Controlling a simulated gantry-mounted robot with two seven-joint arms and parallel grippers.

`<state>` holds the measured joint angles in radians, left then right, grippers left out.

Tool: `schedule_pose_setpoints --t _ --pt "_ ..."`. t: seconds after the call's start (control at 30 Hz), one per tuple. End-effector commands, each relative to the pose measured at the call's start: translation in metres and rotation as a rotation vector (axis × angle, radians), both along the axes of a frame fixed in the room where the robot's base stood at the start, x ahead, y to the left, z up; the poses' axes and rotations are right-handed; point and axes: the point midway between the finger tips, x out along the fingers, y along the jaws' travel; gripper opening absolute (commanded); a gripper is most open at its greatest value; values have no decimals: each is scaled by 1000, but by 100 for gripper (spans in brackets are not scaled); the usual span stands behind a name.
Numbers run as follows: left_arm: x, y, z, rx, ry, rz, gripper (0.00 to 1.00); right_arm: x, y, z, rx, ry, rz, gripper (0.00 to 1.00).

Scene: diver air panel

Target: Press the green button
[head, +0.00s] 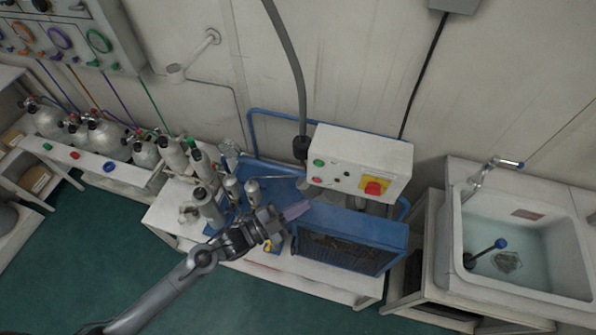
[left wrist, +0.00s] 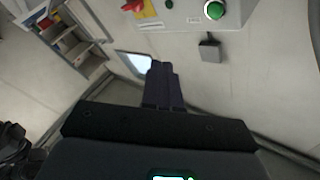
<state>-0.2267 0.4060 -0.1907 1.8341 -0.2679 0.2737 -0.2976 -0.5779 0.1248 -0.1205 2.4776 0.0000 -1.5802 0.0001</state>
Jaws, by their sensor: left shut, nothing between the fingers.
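A light grey control box (head: 362,155) stands above the blue machine in the head view. A green button (head: 318,163) is at the upper left of its front. It also shows as a round green button with a pale ring at the top of the left wrist view (left wrist: 214,10). My left gripper (head: 297,210) is shut and empty, in front of and below the box, apart from the button. Its dark closed fingers show in the left wrist view (left wrist: 163,72). My right gripper is not in view.
A red knob on a yellow plate (head: 375,187) is to the right on the same box. A blue machine (head: 350,232) is just below. Several metal cylinders (head: 205,205) stand to the left. A sink (head: 525,250) is at the right.

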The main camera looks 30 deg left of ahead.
Motion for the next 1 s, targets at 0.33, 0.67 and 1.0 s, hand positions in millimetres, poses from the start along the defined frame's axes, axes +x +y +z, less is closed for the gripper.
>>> schedule_pose_setpoints --t 0.33,0.67,1.0 --pt "11 2 2 10 -35 -3 0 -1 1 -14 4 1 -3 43" --pt "12 2 2 10 -35 -2 0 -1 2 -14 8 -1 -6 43" --pt "37 6 -1 10 -36 -1 0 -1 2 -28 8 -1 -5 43"
